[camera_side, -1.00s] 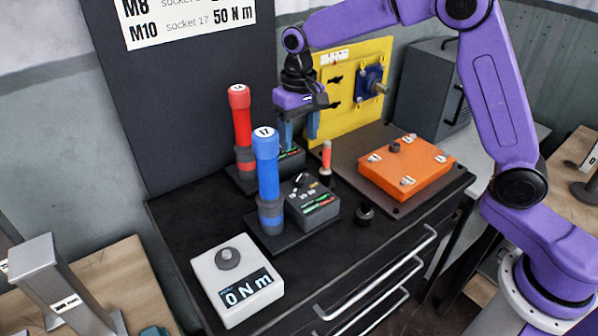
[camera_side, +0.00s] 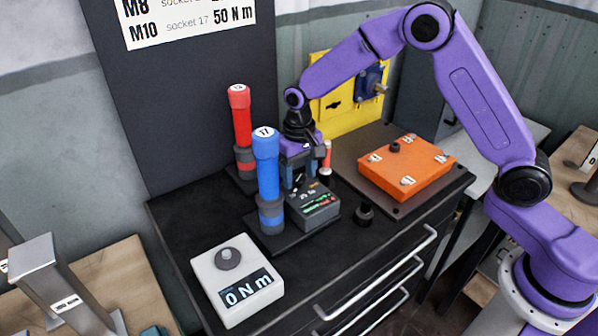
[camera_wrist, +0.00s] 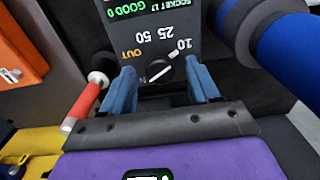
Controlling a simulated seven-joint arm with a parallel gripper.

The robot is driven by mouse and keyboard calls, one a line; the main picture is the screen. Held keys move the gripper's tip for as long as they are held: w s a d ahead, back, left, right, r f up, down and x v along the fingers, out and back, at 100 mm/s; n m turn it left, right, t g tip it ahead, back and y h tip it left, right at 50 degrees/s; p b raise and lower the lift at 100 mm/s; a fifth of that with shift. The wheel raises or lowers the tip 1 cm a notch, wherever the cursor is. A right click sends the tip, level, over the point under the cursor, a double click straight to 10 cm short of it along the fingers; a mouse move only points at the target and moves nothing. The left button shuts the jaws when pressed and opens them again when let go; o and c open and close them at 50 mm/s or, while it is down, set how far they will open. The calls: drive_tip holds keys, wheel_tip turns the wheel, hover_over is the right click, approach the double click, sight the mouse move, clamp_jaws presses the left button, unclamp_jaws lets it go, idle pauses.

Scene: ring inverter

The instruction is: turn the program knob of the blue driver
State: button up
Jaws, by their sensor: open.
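The blue driver (camera_side: 267,180) stands upright in its dark stand, marked 17 on top. Its control box (camera_side: 318,206) is beside it on the right. The program knob (camera_wrist: 159,71) is a round black dial with a white pointer line, with OUT, 25, 50 and 10 printed around it. The pointer lies toward the 10. My gripper (camera_wrist: 163,84) is open, with one blue finger on each side of the knob and gaps visible between. In the side view my gripper (camera_side: 300,185) is low behind the blue driver, partly hidden; the knob is hard to see there.
A red driver (camera_side: 241,130) stands behind the blue one. A small red-and-white tool (camera_side: 326,160) stands close to my gripper's right. An orange plate (camera_side: 405,168) is farther right, a black socket (camera_side: 364,213) in front. A white torque tester (camera_side: 238,285) sits at front left.

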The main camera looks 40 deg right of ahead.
drive_tip(key=c, duration=1)
drive_tip(key=shift+c, duration=0.2)
drive_tip(key=n, duration=1.2)
drive_tip(key=shift+n, duration=1.9)
